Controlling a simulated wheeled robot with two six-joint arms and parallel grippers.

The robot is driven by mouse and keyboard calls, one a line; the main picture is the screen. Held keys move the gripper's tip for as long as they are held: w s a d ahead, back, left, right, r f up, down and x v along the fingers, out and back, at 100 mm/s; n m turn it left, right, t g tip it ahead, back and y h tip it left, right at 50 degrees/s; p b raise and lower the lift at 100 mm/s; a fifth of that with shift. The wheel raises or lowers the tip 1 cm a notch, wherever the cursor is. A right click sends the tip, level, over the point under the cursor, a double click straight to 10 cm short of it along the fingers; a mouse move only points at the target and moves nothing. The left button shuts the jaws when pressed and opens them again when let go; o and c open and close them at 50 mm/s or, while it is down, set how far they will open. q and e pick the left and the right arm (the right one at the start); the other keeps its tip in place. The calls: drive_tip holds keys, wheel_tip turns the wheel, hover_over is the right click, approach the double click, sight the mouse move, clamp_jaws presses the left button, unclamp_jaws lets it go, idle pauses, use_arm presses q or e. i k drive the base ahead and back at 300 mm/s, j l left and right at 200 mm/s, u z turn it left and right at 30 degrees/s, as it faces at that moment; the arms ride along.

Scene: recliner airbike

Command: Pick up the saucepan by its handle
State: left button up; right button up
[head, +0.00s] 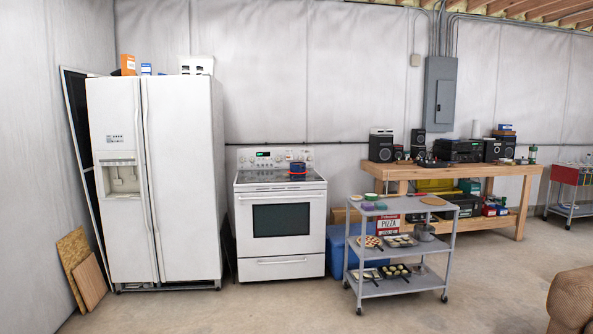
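A small dark blue pot (298,168) sits on the back right part of the white stove's cooktop (270,177), with a red patch beneath it. A grey metal pot (424,232) stands on the middle shelf of the grey cart, at its right end. Both are small and far off. I cannot make out a handle on either one, nor tell for sure which is the saucepan. Neither of my grippers shows in the head view.
A white fridge (185,180) stands left of the stove. The grey cart (402,210), carrying food and dishes, stands in front of a blue bin (338,258) and a wooden workbench (525,190). A brown armchair (572,298) is at the lower right. The concrete floor in front is clear.

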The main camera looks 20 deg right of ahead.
sight(295, 167)
drive_tip(key=i+l+z, duration=0.2)
drive_tip(key=i, duration=0.15)
drive_tip(key=i+l+z, duration=0.15)
drive_tip(key=i, duration=0.2)
drive_tip(key=i+z, duration=0.35)
drive_tip(key=i, duration=3.1)
